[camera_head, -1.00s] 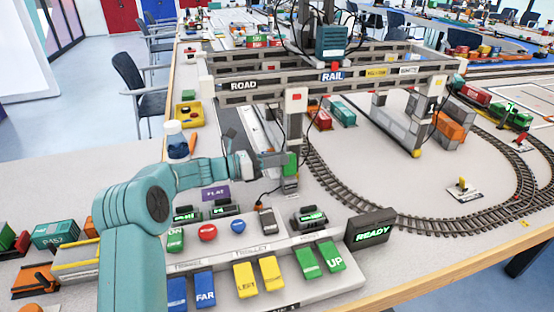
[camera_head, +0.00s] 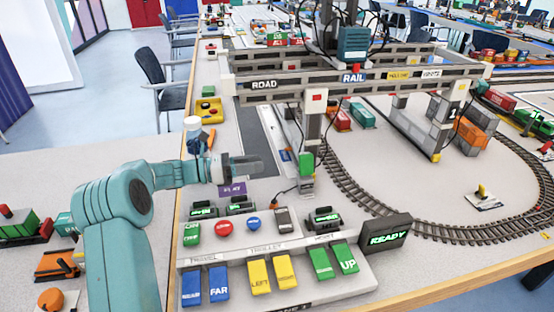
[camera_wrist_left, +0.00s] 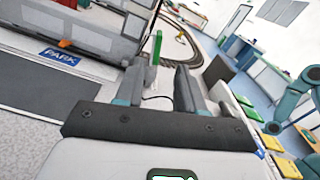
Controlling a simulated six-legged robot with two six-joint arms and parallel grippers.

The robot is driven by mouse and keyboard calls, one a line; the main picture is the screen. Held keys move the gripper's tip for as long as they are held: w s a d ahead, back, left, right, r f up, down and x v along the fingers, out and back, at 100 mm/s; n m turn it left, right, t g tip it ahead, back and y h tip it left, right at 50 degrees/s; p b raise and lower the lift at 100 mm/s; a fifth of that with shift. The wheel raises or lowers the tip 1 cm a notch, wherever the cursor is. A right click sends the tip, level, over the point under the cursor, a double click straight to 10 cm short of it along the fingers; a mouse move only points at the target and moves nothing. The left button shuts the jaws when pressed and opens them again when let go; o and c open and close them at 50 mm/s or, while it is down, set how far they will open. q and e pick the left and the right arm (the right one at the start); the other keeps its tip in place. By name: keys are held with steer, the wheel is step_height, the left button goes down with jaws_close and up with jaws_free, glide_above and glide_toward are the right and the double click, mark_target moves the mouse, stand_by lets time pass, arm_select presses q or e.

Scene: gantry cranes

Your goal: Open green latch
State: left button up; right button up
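The green latch (camera_head: 306,165) is a small green block low on the near leg of the gantry crane (camera_head: 312,118). In the left wrist view the latch (camera_wrist_left: 157,47) is an upright green strip beyond the fingers, seen through the gap between them. My left gripper (camera_head: 258,166) is left of the latch in the head view, with a clear gap between them. In the left wrist view its two fingers (camera_wrist_left: 159,85) stand apart with nothing between them. My right gripper is not in view.
A control panel (camera_head: 310,243) with blue, yellow and green keys lies in front, beside a READY display (camera_head: 387,234). A curved rail track (camera_head: 440,232) runs to the right. A bottle (camera_head: 193,135) stands behind my left arm. Cables hang by the crane leg.

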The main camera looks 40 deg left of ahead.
arm_select(q)
steer(key=shift+v, duration=2.3)
